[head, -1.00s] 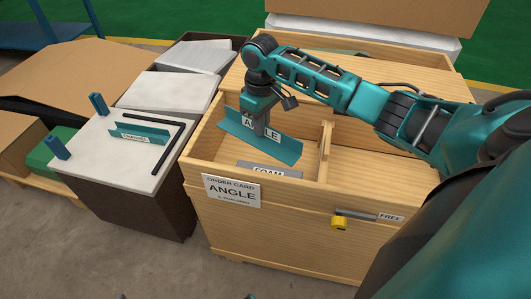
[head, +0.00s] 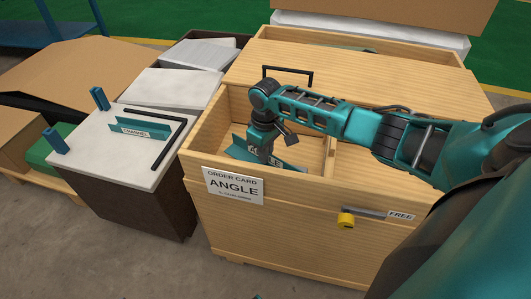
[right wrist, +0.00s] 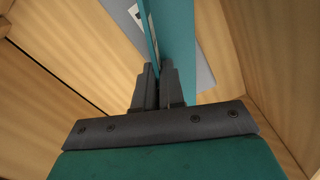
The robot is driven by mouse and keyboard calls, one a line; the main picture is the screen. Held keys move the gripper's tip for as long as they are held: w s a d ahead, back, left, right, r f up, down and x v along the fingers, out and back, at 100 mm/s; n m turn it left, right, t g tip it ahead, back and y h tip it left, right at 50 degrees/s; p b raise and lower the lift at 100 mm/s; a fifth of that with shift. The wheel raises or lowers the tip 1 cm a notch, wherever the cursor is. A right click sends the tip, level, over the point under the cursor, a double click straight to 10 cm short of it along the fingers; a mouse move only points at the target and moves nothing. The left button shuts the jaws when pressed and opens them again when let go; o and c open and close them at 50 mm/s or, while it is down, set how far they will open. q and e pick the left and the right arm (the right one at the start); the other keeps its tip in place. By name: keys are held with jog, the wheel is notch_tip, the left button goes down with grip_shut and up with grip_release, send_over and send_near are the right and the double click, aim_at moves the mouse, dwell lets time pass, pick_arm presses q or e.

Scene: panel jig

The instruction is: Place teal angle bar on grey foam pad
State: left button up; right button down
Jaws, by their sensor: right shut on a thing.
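The teal angle bar (head: 238,148) is low inside the left compartment of the wooden crate, its label partly covered by my gripper. My right gripper (head: 268,158) is shut on it near its middle, reaching down from above. In the right wrist view the fingers (right wrist: 157,88) pinch the teal bar (right wrist: 177,35). The grey foam pad (right wrist: 205,68) shows beneath and beside the bar there; in the head view the crate front and the bar hide it. I cannot tell whether the bar touches the pad. My left gripper is not in view.
The crate (head: 300,225) has a wooden divider (head: 330,155), close to the bar's right end. A side table (head: 85,150) at left holds a teal channel piece (head: 142,130) and a black angled rod (head: 170,143).

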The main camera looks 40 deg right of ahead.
jog(key=shift+f, duration=0.1)
jog(key=c, duration=1.2)
grip_release()
jog(key=shift+c, duration=0.2)
notch_tip(320, 180, up, 12)
jog(key=p, duration=0.3)
jog(key=shift+p, duration=0.4)
